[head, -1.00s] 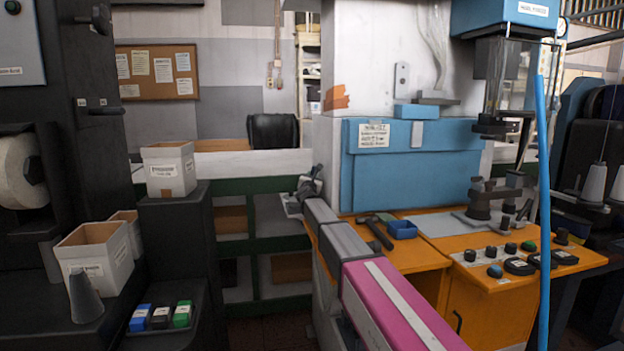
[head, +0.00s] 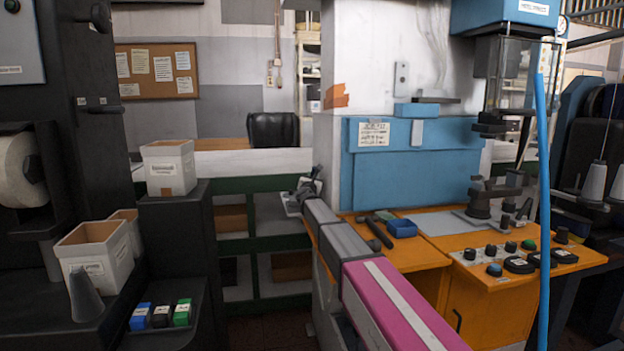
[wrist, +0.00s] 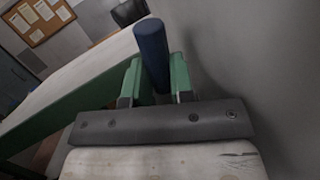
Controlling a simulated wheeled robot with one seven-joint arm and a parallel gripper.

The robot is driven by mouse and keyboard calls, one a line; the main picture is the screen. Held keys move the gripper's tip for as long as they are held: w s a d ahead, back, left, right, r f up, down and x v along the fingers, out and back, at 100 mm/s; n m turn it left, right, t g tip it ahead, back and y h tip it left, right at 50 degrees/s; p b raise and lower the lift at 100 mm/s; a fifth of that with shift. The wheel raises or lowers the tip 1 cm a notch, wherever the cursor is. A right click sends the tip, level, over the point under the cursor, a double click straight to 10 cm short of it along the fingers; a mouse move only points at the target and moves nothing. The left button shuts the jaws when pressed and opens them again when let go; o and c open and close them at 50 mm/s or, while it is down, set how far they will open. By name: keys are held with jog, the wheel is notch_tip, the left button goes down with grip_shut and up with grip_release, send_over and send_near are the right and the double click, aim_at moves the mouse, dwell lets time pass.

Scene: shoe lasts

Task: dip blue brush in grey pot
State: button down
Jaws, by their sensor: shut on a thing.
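In the wrist view, my gripper (wrist: 154,82) is shut on the blue brush (wrist: 152,45). The brush shows as a dark blue round handle held between the two green fingers, one on each side. No bristles can be made out. In the head view, my gripper (head: 306,190) is small and far off at the end of my arm, in front of the long white counter; the brush cannot be made out clearly there. I cannot pick out a grey pot in either view.
A white counter (head: 250,162) with green framing runs behind my gripper. An orange bench (head: 430,262) to the right holds a hammer (head: 378,232) and a small blue tray (head: 403,228). White boxes (head: 168,168) stand at left. A grey wall (wrist: 260,60) is close in the wrist view.

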jog(key=shift+f, duration=0.4)
dwell(0.6)
jog(key=shift+r, duration=0.1)
jog(key=shift+r, duration=3.5)
